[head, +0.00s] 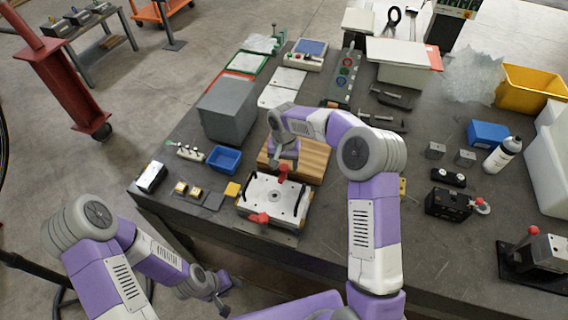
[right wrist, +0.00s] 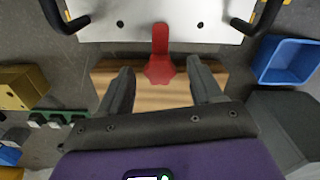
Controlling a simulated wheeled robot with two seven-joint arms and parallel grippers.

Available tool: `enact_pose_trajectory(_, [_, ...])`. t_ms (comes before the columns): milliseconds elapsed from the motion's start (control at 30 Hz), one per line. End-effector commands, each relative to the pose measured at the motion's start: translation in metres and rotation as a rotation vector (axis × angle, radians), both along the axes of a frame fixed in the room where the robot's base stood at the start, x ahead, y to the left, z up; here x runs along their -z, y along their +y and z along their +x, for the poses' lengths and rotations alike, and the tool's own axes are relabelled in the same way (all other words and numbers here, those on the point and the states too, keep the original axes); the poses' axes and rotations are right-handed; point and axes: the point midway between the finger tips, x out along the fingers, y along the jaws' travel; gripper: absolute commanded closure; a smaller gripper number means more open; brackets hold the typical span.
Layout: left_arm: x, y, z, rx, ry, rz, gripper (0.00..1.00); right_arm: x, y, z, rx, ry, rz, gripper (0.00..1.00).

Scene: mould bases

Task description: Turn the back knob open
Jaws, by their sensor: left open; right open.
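The mould base (head: 262,194) is a light metal plate with black handles near the table's front edge. Its red back knob (head: 283,170) is on the far edge, and a red front knob (head: 259,218) is on the near edge. In the right wrist view the back knob (right wrist: 160,58) shows between the fingers of my right gripper (right wrist: 160,78), which is open with space on both sides of it. My right gripper (head: 284,163) comes down over the far edge in the head view. My left gripper (head: 226,292) is open and empty, low off the table's front.
A wooden board (head: 313,160) lies behind the mould base. A blue bin (head: 224,159) and a grey block (head: 229,110) stand to the left. Small yellow-topped blocks (head: 195,192) lie left of the plate. A black clamp-like fixture (head: 447,203) stands to the right.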

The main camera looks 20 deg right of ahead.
Motion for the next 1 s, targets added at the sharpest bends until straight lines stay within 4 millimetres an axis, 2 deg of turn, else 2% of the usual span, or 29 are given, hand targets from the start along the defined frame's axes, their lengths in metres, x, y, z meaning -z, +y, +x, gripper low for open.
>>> enact_pose_trajectory(233, [0.0, 0.0, -0.0002, 0.0, 0.0, 0.0, 0.57, 0.0009, -0.0001, 0.0002, 0.0, -0.001, 0.0, 0.35])
enact_pose_trajectory(600, [0.0001, 0.0, -0.0002, 0.0, 0.001, 0.0, 0.57, 0.0005, -0.0001, 0.0002, 0.0, -0.001, 0.0, 0.91])
enact_pose_trajectory(1000, [0.0005, 0.0, -0.0002, 0.0, 0.0, 0.0, 0.57, 0.0, 0.0001, 0.0002, -0.083, -0.001, 0.0, 0.91])
